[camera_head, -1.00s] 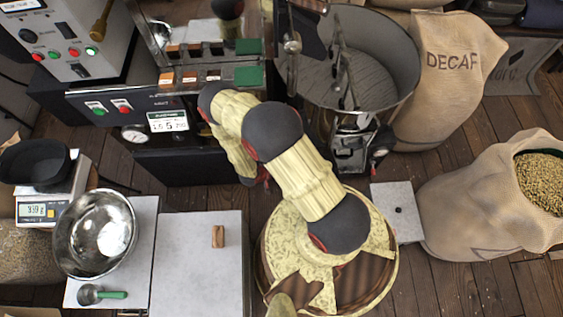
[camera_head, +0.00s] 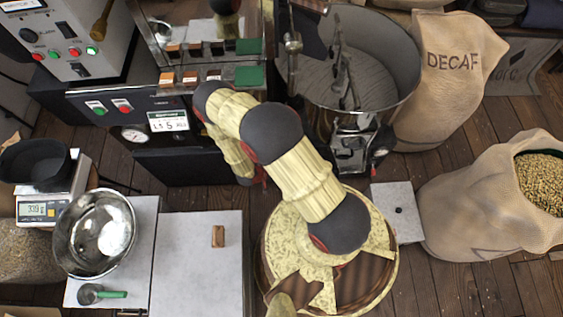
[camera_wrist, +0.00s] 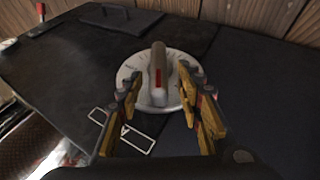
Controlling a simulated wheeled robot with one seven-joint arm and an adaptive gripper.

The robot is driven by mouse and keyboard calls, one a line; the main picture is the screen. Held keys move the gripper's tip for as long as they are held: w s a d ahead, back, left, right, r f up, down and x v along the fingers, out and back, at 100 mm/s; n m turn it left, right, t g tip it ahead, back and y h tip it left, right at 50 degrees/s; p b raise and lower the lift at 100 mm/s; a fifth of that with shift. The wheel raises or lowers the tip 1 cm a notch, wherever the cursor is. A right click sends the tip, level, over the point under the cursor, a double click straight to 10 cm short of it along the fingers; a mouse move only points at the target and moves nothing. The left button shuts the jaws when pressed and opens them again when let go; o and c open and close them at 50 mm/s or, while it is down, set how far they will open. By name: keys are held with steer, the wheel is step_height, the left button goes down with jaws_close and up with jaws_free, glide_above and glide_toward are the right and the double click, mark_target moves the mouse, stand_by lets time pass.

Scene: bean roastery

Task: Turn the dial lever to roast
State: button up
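The dial (camera_wrist: 135,67) is a pale round plate with faint marks on a dark panel in the wrist view. Its lever (camera_wrist: 158,75) is a grey bar with a red stripe and points nearly straight up and down in the picture. My gripper (camera_wrist: 163,102) is open, with one yellow-padded finger on each side of the lever's near end. I cannot tell whether either finger touches it. The mark the lever points at is too blurred to read. In the head view my arm hides the dial and the gripper.
A dark roaster body (camera_head: 180,166) with a small display (camera_head: 168,121) stands beyond my arm. A metal drum (camera_head: 372,85) is to the right. A steel bowl (camera_head: 95,234) and a scale (camera_head: 42,210) are at left. A pale worktop (camera_head: 200,270) is mostly clear.

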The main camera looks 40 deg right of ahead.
steer(key=v, duration=1)
steer(key=shift+s, duration=0.1)
